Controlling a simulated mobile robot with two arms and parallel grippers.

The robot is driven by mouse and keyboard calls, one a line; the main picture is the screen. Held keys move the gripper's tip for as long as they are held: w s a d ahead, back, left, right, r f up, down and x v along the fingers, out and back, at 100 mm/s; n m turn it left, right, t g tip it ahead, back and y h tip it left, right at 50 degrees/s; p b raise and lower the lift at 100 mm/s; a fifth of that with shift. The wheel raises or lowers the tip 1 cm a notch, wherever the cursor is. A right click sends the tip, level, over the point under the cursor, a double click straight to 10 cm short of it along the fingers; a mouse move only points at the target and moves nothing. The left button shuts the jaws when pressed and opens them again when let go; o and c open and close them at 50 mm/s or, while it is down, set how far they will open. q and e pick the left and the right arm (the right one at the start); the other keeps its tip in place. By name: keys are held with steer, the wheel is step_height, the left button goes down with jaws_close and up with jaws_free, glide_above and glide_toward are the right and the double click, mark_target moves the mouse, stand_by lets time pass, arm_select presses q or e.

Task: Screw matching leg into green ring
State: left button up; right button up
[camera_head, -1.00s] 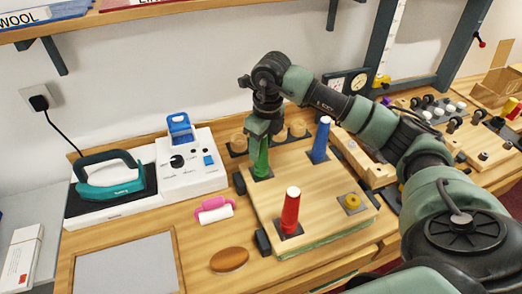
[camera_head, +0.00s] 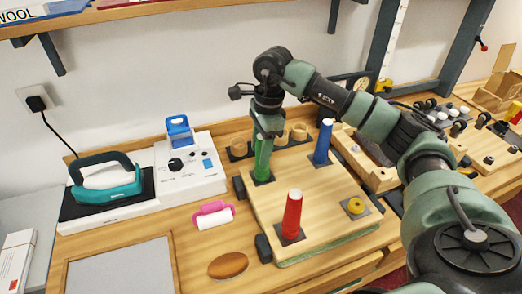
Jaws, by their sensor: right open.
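A green leg (camera_head: 262,162) stands upright on a dark square at the back left corner of the wooden board (camera_head: 322,217). The green ring cannot be made out under it. My right gripper (camera_head: 267,132) points down around the top of the green leg, with its jaws open. The jaws hide the leg's upper end, and I cannot tell whether they touch it. A red leg (camera_head: 292,214) stands at the front left corner and a blue leg (camera_head: 323,142) at the back right. A yellow ring (camera_head: 355,206) at the front right corner holds no leg. My left gripper is not in view.
A rack with wooden pegs (camera_head: 299,132) stands close behind the board. A white device (camera_head: 193,163), a teal iron (camera_head: 106,182), a pink-handled roller (camera_head: 214,214) and a brown oval block (camera_head: 228,265) lie to the left. My right arm crosses above the board's right side.

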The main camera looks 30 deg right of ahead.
steer(key=n+b, duration=0.1)
steer(key=n, duration=0.4)
steer(key=shift+f+g, duration=0.1)
steer(key=shift+g, duration=0.2)
steer(key=n, duration=0.4)
steer(key=shift+s+g+b, duration=0.1)
steer(key=shift+g+b, duration=0.2)
jaws_close()
steer(key=m, duration=0.3)
steer(key=m+t, duration=0.1)
steer(key=m, duration=0.3)
steer(key=shift+m, duration=0.4)
steer(key=m, duration=0.6)
steer(key=shift+w+m+t, duration=0.2)
steer(key=shift+m+t, duration=0.2)
